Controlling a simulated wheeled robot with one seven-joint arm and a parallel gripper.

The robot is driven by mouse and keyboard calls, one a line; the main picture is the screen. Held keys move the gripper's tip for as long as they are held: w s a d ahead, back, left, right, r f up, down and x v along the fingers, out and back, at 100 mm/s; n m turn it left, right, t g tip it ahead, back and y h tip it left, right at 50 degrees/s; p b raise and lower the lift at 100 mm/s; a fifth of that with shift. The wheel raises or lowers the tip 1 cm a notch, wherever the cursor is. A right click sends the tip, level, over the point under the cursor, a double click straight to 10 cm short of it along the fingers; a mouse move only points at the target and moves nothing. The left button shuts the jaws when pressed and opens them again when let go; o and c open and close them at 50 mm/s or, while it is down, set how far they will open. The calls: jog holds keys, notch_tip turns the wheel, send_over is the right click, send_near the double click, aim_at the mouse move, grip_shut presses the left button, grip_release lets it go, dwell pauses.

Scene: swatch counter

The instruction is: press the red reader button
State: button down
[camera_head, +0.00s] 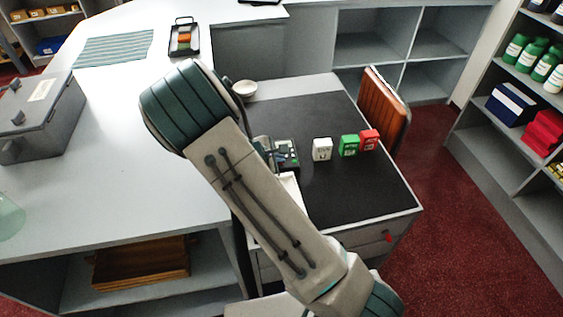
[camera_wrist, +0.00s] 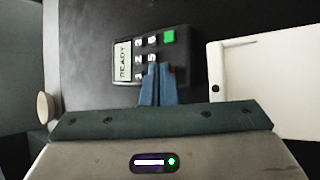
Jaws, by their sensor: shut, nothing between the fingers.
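The card reader (camera_wrist: 180,55) is a dark keypad unit with a lit display reading READY and white keys. In the wrist view it lies on the dark counter mat, with a green button (camera_wrist: 169,36) at its upper right. A sliver of red (camera_wrist: 173,71) shows at the right finger's edge; the rest of the red button is hidden. My gripper (camera_wrist: 158,68) is shut and empty, its blue fingertips over the reader's lower keys. I cannot tell whether they touch. In the head view the reader (camera_head: 287,153) is partly behind my arm, and my gripper is hidden.
White (camera_head: 322,150), green (camera_head: 349,146) and red (camera_head: 369,140) small boxes stand on the dark mat (camera_head: 350,190) right of the reader. A white tray (camera_wrist: 265,80) lies beside the reader. A white bowl (camera_head: 244,88) sits at the back.

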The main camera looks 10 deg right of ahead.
jog(key=shift+r+p, duration=0.3)
jog(key=shift+r, duration=0.45)
jog(key=shift+r+p, duration=1.6)
jog(key=shift+r, duration=0.9)
